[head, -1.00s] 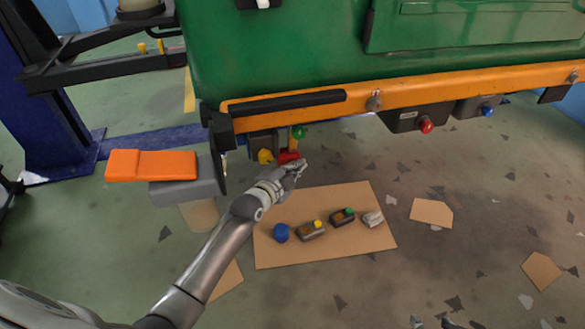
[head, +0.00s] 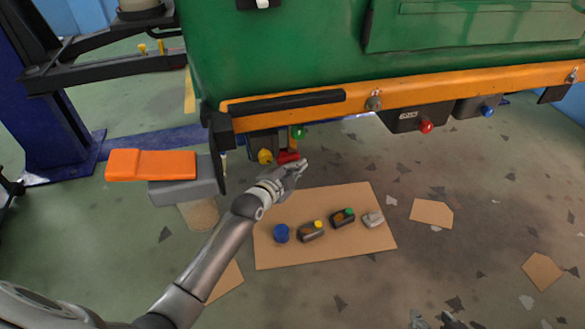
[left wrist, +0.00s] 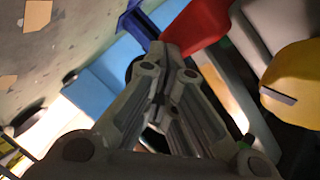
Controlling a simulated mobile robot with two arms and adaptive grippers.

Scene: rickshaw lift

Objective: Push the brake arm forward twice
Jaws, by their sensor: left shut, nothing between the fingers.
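A red lever-like part (head: 287,157) hangs under the green vehicle body, between a yellow knob (head: 265,156) and a green knob (head: 298,132). I cannot tell for sure that this red part is the brake arm. My left gripper (head: 302,164) is shut and empty, with its fingertips just right of the red part. In the left wrist view, the closed fingers (left wrist: 164,52) point at the red part (left wrist: 196,26), with the yellow knob (left wrist: 292,86) at the right. Contact cannot be told. What seems to be my right gripper (head: 433,320) barely shows at the bottom edge.
An orange-topped grey block (head: 152,165) sticks out left of the arm. A cardboard sheet (head: 270,255) with small parts lies on the floor below. The orange rail (head: 440,87) runs above, with dark boxes bearing red and blue knobs. Floor to the right is mostly open.

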